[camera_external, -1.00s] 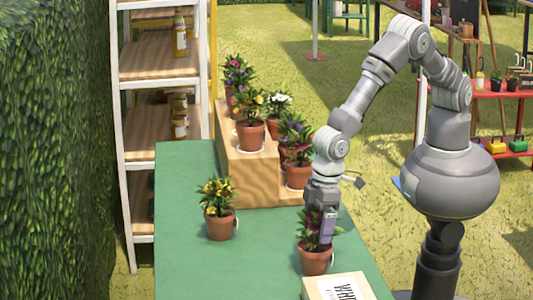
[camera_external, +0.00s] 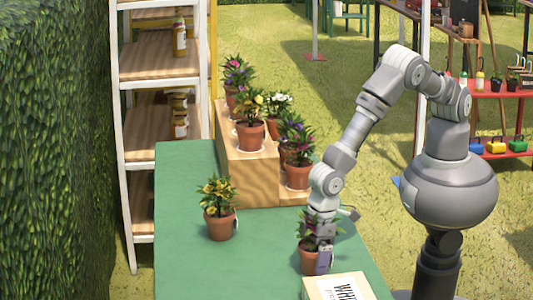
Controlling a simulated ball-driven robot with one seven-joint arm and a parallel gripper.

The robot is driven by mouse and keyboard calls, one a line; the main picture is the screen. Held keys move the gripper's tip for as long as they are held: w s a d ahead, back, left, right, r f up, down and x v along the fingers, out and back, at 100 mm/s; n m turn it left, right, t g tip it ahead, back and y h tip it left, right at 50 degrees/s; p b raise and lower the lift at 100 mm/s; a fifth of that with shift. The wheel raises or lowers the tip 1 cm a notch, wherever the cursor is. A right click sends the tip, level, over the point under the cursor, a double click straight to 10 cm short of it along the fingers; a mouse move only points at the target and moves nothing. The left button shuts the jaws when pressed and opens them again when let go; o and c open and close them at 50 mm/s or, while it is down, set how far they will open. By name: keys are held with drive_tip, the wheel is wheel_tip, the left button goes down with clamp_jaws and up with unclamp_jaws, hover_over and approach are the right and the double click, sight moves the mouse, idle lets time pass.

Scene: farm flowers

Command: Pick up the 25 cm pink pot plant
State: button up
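A terracotta pot plant (camera_external: 307,258) with dark green leaves stands upright on the green table (camera_external: 190,270), near its right edge. Pinkish flowers showed on it in the earlier frame; now my gripper hides most of them. My gripper (camera_external: 323,260) points down at the right side of this pot, with its fingers overlapping the pot and rim. I cannot tell whether it touches the pot or how wide the fingers are. Other plants with pink or purple flowers stand in pots on the wooden step stand, at its right (camera_external: 297,150) and back left (camera_external: 237,80).
A yellow-flowered pot (camera_external: 220,222) stands to the left on the table. Another yellow one (camera_external: 250,128) and a white-flowered one (camera_external: 277,103) are on the wooden stand (camera_external: 250,178). A labelled box (camera_external: 325,288) sits just in front of the gripper. The table's front left is clear.

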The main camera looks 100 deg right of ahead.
drive_tip(key=c, duration=0.3)
drive_tip(key=shift+c, duration=0.2)
